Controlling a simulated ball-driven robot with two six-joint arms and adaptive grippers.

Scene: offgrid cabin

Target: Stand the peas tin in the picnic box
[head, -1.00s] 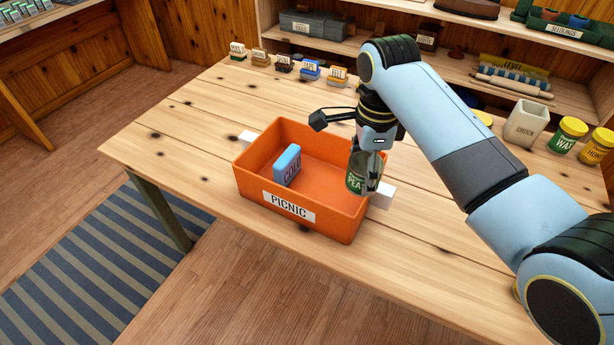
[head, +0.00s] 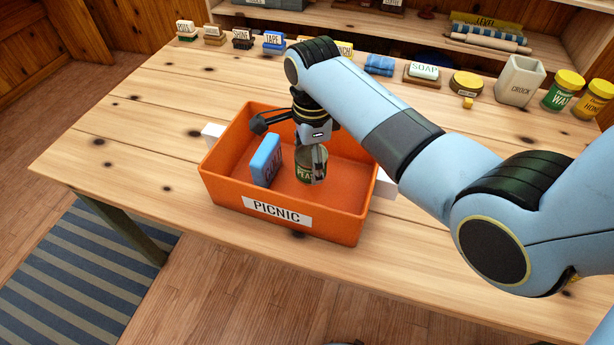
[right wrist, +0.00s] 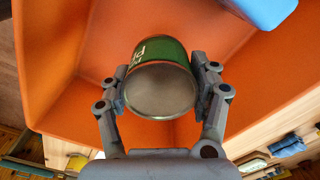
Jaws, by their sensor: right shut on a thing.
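The orange picnic box (head: 225,185) stands on the wooden table, with a white PICNIC label on its front wall. The peas tin (head: 306,172), green with a bare metal end, is inside the box's outline, right of the blue cold pack (head: 266,160). My right gripper (head: 318,150) is shut on the tin from above. In the right wrist view the two fingers hold the tin (right wrist: 160,88) at its sides, against the orange box wall. The tin looks upright. I cannot tell whether its base touches the box floor. My left gripper is not in view.
White handles stick out at the box's left (head: 211,134) and right ends. Small labelled goods line the table's back edge, with a soap (head: 424,72), a crock (head: 520,80) and yellow-lidded jars (head: 562,91) at the right. The table left of the box is clear.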

